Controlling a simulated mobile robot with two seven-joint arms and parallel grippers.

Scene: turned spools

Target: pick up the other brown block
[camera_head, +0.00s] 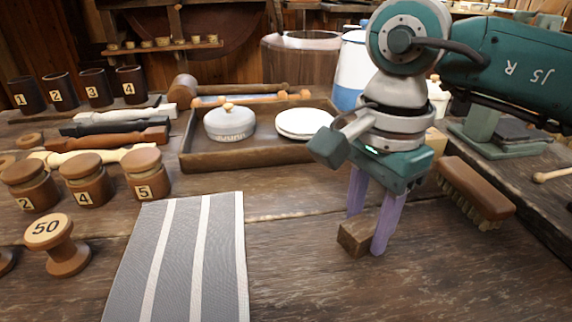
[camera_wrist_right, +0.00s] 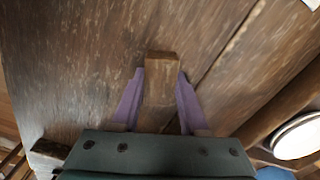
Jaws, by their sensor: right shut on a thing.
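A brown block (camera_head: 355,238) is between the purple fingers of my right gripper (camera_head: 368,238), low over the wooden bench. In the head view I cannot tell if the block touches the bench. In the right wrist view the block (camera_wrist_right: 161,80) sits between both fingertips of the right gripper (camera_wrist_right: 160,92), with a finger against each side. My right gripper is shut on it. No other brown block of this kind stands out in view. My left gripper is not in view.
A grey striped cloth (camera_head: 222,260) lies left of the gripper. A brush (camera_head: 474,190) lies to its right. Behind is a wooden tray (camera_head: 200,163) with a lidded pot (camera_head: 230,122) and white plates (camera_head: 303,122). Numbered jars (camera_head: 85,178) and a spool (camera_head: 66,250) stand left. The front bench is clear.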

